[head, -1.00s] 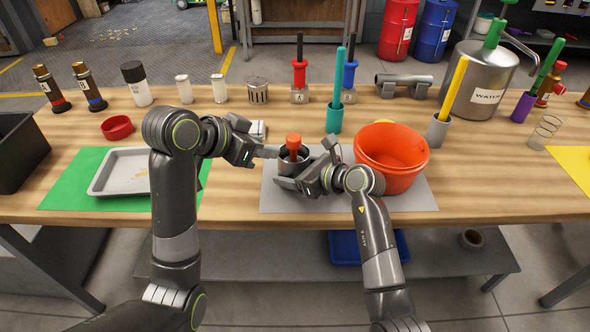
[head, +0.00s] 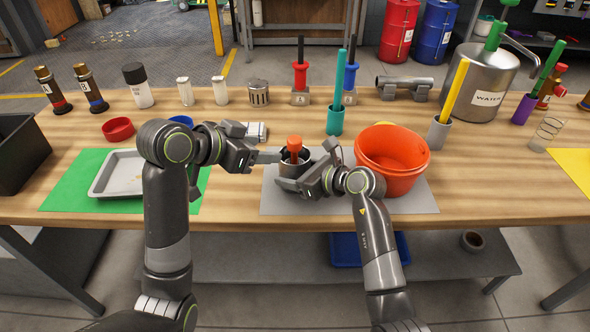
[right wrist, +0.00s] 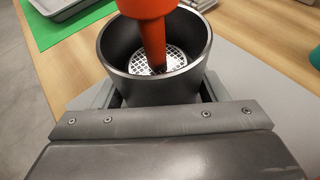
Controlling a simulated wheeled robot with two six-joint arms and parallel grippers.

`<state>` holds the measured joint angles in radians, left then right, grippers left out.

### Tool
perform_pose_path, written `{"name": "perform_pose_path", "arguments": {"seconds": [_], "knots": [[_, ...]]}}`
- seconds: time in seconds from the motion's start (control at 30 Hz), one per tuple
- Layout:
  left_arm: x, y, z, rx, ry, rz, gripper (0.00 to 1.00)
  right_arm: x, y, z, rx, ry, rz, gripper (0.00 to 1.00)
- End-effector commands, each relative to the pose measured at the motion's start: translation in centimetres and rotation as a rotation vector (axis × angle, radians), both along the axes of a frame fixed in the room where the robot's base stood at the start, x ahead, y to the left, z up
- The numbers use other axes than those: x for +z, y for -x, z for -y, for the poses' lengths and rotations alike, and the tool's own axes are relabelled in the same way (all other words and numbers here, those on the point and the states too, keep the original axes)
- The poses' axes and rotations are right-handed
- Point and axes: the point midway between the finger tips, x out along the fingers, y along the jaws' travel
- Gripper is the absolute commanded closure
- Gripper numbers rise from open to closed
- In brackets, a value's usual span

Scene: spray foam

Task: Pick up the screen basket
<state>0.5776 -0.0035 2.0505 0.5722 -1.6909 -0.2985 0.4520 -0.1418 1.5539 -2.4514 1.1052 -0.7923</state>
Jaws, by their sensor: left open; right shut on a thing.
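A perforated metal cup (head: 258,92), which looks like the screen basket, stands upright at the back of the workbench. My left gripper (head: 264,159) is open and empty, well in front of it and just left of a dark metal cup (head: 290,169). My right gripper (head: 309,171) is shut around that dark cup, which stands upright on the grey mat. An orange-handled tool (head: 294,145) is in the cup. The right wrist view shows the dark cup (right wrist: 118,82) between the fingers, with a perforated disc (right wrist: 173,62) inside under the orange handle.
An orange-red bucket (head: 413,181) is right of my right gripper. A teal holder (head: 335,121) and red and blue handled tools stand behind. A grey tray (head: 103,178) lies on a green mat at left.

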Motion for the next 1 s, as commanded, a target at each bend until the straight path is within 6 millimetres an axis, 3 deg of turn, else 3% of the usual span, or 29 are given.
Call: {"name": "perform_pose_path", "arguments": {"seconds": [0.3,0.6,1.0], "knots": [[0.1,0.5,-0.9,-0.028,0.13,0.118,0.45,0.0,0.0,0.0,0.0,0.001,-0.001,0.71],[-1.6,-2.2,2.3,-0.032,0.142,0.122,0.45,0.0,0.0,0.0,0.0,0.001,-0.001,0.71],[-3.0,-4.4,4.7,-0.031,0.139,0.122,0.45,0.0,0.0,0.0,0.0,0.001,-0.001,0.71]]}}
